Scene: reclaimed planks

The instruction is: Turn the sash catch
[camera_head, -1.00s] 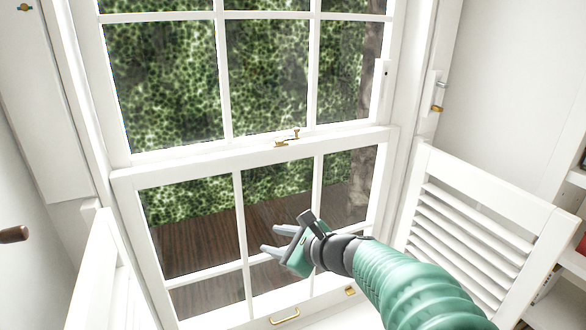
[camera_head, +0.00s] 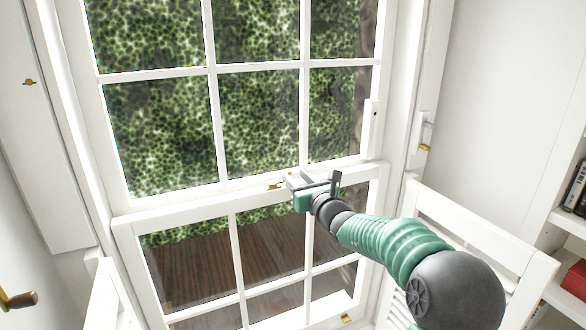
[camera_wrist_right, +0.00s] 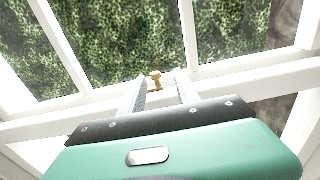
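The brass sash catch (camera_head: 275,185) sits on the meeting rail (camera_head: 230,203) between the upper and lower sashes, and part of it is hidden by my right gripper. My right gripper (camera_head: 292,183) is at the rail, just right of the catch's visible part. In the right wrist view the catch's brass knob (camera_wrist_right: 156,79) shows between the tips of the two open fingers. The fingers are apart and hold nothing; I cannot tell whether they touch the catch. My left gripper is not in view.
A brass-tipped fitting (camera_head: 425,147) is on the right frame. Shelves with books (camera_head: 577,190) are at far right. A dark-knobbed handle (camera_head: 20,300) is at lower left.

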